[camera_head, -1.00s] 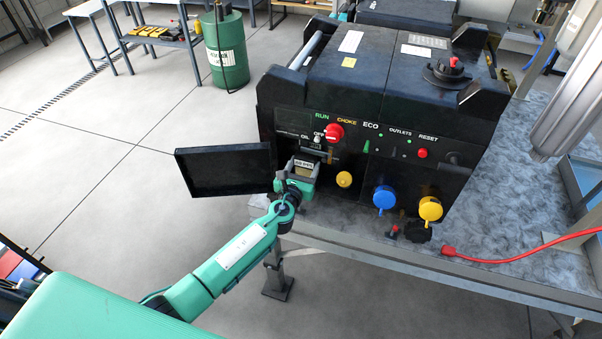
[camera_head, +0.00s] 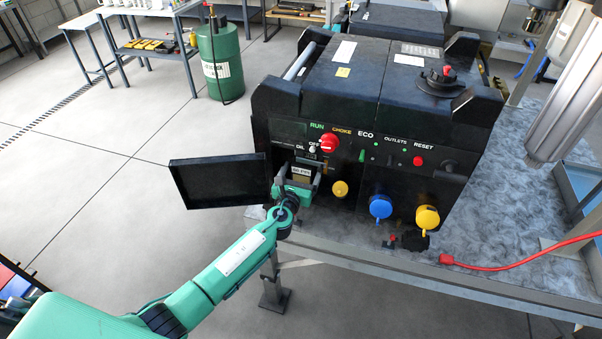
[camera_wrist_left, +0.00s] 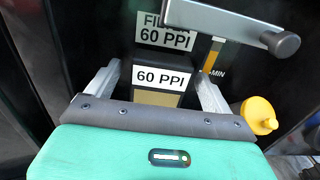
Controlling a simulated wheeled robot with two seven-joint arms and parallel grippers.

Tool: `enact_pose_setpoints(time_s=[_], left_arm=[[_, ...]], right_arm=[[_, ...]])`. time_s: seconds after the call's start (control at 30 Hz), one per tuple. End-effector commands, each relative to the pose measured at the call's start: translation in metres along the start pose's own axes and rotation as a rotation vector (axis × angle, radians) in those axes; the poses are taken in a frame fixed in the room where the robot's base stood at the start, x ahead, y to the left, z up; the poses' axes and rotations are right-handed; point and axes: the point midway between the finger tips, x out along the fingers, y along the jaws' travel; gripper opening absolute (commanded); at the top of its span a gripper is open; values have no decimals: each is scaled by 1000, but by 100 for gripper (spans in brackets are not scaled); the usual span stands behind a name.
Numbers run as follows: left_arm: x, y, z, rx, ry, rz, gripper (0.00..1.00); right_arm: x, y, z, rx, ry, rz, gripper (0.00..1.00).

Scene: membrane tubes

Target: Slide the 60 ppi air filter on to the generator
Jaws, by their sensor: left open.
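The generator (camera_head: 340,105) is a black box on the bench, with an opening low on the left of its front. The air filter (camera_wrist_left: 160,98), a block labelled 60 PPI, sits at this opening; its label also shows in the head view (camera_head: 301,172). A second label (camera_wrist_left: 164,34) reading 60 PPI is on the generator behind it. My left gripper (camera_wrist_left: 158,88) is open, with one finger on each side of the filter. Whether the fingers touch it I cannot tell. In the head view my left gripper (camera_head: 300,184) is at the opening. My right gripper is not in view.
An open black door (camera_head: 220,182) stands out left of the opening. A grey lever (camera_wrist_left: 235,24) crosses above right of the filter, with a yellow knob (camera_wrist_left: 258,116) beside it. Blue (camera_head: 381,205) and yellow caps (camera_head: 427,216) and a red cable (camera_head: 510,262) are to the right.

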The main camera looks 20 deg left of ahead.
Motion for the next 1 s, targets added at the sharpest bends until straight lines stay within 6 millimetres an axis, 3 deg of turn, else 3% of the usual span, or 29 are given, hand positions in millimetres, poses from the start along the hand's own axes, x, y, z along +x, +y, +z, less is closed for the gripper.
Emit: enact_pose_setpoints(time_s=[0.27, 0.7, 1.0], left_arm=[[-13, 0, -1, -2, 1, 0, 85], [-98, 0, -3, 1, 1, -1, 85], [-134, 0, -1, 0, 0, 0, 85]], right_arm=[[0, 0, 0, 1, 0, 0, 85], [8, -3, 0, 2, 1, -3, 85], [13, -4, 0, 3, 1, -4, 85]])
